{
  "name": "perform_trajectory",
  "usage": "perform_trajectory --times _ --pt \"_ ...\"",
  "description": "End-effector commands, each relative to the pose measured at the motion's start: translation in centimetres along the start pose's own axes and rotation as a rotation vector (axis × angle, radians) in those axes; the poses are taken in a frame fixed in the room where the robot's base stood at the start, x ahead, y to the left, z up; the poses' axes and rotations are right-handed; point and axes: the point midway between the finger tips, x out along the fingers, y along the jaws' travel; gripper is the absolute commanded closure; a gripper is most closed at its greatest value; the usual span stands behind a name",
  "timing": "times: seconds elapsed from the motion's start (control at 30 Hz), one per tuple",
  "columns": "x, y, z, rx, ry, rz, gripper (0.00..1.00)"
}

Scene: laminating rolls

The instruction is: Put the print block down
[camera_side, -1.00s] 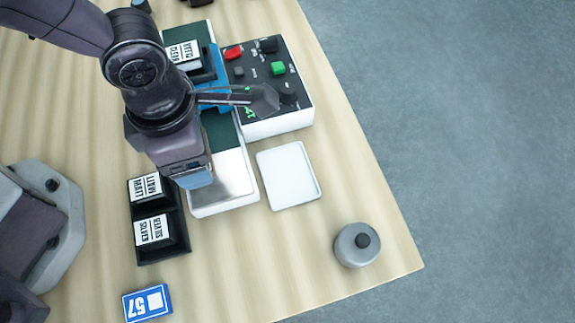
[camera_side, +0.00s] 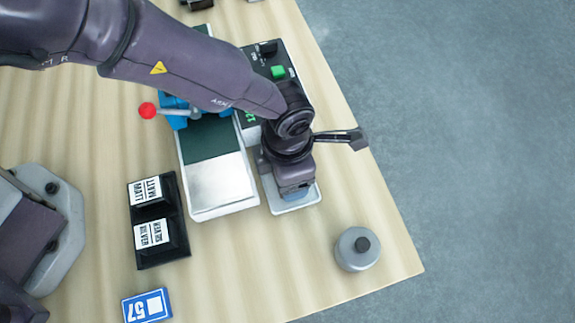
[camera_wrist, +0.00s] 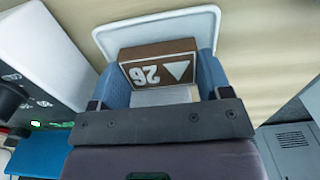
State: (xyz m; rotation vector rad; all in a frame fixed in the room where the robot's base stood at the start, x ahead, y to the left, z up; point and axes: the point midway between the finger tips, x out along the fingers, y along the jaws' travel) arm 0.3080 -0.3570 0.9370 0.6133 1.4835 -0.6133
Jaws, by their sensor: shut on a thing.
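The print block (camera_wrist: 160,68) is brown with a white "26" and a triangle on its face. My gripper (camera_wrist: 165,85) is shut on it, with a blue finger on each side in the wrist view. The white tray (camera_wrist: 207,25) lies under and behind the block in the wrist view. In the side view my gripper (camera_side: 294,192) is over the white tray (camera_side: 308,201), and hides most of it. The block is hidden there by my gripper. I cannot tell whether the block touches the tray.
The machine with a bare silver plate (camera_side: 220,183) stands left of the tray. The control box (camera_side: 283,68) is behind. A red-knobbed lever (camera_side: 148,109) sticks out left.

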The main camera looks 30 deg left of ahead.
Motion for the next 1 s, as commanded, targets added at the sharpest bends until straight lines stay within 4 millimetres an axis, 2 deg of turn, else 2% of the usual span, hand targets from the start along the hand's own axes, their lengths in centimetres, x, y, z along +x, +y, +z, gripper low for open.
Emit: perform_trajectory --times 0.4,0.43,0.53,0.8,0.87,1.0 --pt "0.7 0.0 0.0 0.0 -0.002 0.0 0.52" --pt "0.7 0.0 0.0 0.0 -0.002 0.0 0.26" --pt "0.7 0.0 0.0 0.0 -0.002 0.0 0.03" --pt "0.3 0.0 0.0 0.0 -0.003 0.0 0.03" --pt "-0.2 0.0 0.1 0.0 -0.003 0.0 0.03" --pt "-2.6 -0.1 0.1 0.001 -0.006 -0.001 0.03"
